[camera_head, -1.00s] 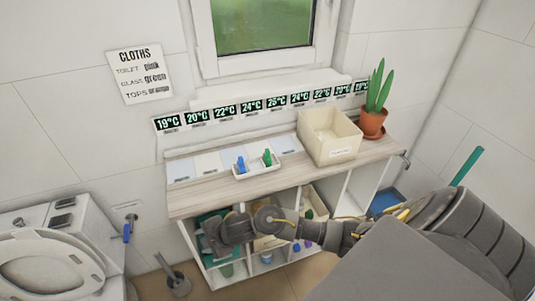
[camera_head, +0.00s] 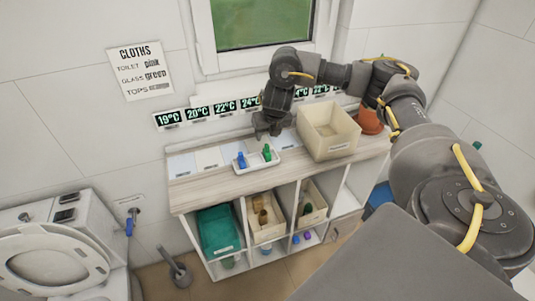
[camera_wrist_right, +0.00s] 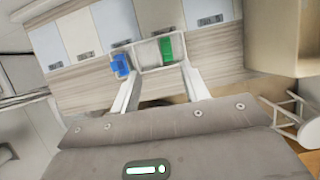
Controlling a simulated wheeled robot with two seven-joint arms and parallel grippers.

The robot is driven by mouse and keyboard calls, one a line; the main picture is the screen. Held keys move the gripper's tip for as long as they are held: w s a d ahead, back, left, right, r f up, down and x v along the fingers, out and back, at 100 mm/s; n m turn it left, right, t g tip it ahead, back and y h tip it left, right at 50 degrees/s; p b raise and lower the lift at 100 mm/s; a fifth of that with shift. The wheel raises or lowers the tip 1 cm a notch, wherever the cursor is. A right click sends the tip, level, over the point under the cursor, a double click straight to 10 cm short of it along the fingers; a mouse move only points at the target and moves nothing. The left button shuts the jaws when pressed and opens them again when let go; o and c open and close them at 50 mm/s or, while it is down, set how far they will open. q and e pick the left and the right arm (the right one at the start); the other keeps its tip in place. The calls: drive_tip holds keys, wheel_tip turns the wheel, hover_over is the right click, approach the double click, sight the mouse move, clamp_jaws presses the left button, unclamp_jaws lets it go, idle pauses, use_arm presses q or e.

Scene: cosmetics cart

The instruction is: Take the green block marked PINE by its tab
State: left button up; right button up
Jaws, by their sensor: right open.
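A green block (camera_head: 267,153) stands in the right part of a small white tray (camera_head: 257,168) on the shelf top. A blue block (camera_head: 241,160) stands in its left part. No marking on either block is legible. My right gripper (camera_head: 270,134) is open and empty, pointing down above and close to the green block. In the right wrist view the green block (camera_wrist_right: 166,48) lies beyond the open fingers (camera_wrist_right: 160,76), nearer the right finger, and the blue block (camera_wrist_right: 120,66) is off to the left. My left gripper is not in view.
A cream bin (camera_head: 330,143) stands right of the tray, with a plant pot (camera_head: 370,121) behind my right arm. Pale cards (camera_head: 210,158) lie along the back of the shelf top. The shelf top's left front is clear.

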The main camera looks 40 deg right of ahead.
sight(267, 146)
drive_tip(key=shift+d+b+x, duration=0.2)
drive_tip(key=shift+b+x, duration=0.4)
drive_tip(key=shift+x, duration=0.85)
drive_tip(key=shift+d+b+x, duration=0.15)
drive_tip(key=shift+b+x, duration=0.45)
drive_tip(key=shift+x, duration=0.85)
drive_tip(key=x, duration=0.4)
drive_tip(key=shift+s+d+f, duration=0.1)
drive_tip(key=shift+d+f, duration=0.1)
drive_tip(key=shift+f, duration=0.25)
drive_tip(key=shift+r, duration=0.1)
drive_tip(key=shift+c, duration=0.2)
clamp_jaws()
